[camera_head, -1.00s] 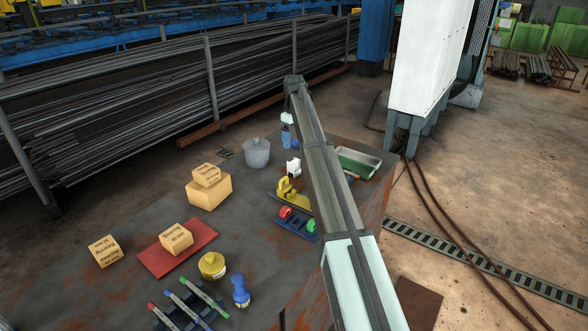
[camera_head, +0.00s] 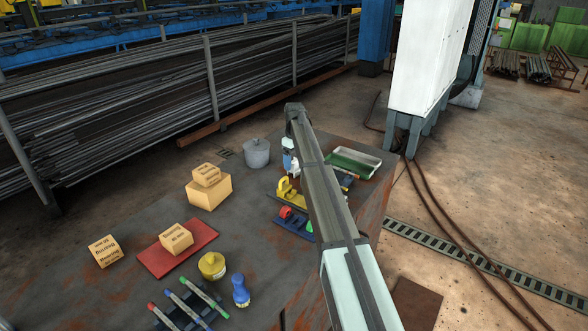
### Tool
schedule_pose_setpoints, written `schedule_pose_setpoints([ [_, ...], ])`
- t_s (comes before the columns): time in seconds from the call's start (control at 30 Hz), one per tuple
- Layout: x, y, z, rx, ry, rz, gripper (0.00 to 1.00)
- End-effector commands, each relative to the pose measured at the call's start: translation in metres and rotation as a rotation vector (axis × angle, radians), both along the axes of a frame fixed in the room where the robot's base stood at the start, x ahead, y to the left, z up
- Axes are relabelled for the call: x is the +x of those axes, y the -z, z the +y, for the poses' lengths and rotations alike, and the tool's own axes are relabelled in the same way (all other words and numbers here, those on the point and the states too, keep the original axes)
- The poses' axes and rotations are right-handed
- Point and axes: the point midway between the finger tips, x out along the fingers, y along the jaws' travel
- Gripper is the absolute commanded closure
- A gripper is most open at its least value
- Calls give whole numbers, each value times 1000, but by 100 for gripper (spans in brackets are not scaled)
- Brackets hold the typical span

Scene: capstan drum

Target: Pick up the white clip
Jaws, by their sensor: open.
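The white clip (camera_head: 294,173) is on the dark table, behind the yellow piece and left of my arm. Only a small part of it shows. My gripper (camera_head: 289,165), with a white body and blue lower part, hangs right over the clip and overlaps it in the picture. The jaws are open. The fingertips are too small to tell whether they are around the clip or just above it.
A yellow clamp-like piece (camera_head: 288,190) stands just in front of the clip. A grey bucket (camera_head: 256,153) is to the left. A green tray (camera_head: 346,166) lies right of my arm. Cartons (camera_head: 207,192) and a red plate (camera_head: 160,261) lie further left.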

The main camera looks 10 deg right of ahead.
Motion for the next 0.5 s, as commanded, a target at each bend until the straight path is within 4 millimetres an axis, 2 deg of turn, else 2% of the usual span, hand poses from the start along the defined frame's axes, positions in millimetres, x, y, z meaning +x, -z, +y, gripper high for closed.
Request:
schedule_pose_setpoints([
  [0.23,-1,33,-1,0,0,1,22],
  [0.5,-1,40,-1,0,0,-1,22],
])
